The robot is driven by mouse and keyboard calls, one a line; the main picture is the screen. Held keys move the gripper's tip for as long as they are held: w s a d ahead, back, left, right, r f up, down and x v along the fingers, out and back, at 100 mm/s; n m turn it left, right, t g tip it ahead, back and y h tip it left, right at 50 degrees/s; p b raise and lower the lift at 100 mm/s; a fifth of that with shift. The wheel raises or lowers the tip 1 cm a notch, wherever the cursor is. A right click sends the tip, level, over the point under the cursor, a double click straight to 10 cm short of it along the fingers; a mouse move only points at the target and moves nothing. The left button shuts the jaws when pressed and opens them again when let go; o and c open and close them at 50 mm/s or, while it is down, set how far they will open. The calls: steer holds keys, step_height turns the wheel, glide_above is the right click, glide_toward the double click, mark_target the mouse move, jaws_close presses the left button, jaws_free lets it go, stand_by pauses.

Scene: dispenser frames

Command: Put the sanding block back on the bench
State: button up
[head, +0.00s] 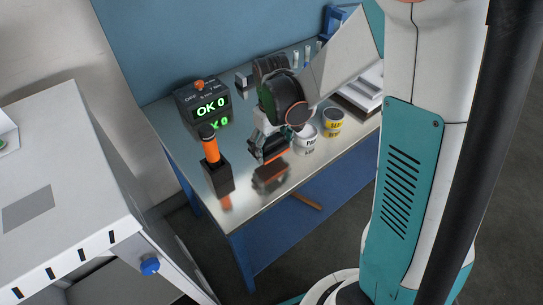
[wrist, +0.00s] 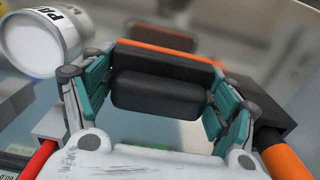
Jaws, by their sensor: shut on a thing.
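My gripper (head: 264,143) is over the front part of the metal bench (head: 247,205). It is shut on the sanding block (head: 275,150), a black block with an orange layer. In the wrist view the block (wrist: 160,94) sits between the teal fingers of my gripper (wrist: 155,105), with its orange edge on the far side. In the head view the block is partly covered by the gripper.
A white can (head: 306,136) and a yellow-labelled can (head: 333,122) stand close on the right. The bench's front corner is clear.

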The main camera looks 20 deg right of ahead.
mark_target(272, 155)
steer(key=shift+f+b, duration=0.55)
steer(key=shift+f, duration=1.4)
steer(key=shift+f, duration=0.2)
steer(key=o, duration=1.2)
steer(key=shift+r, duration=0.1)
steer(key=shift+r, duration=0.1)
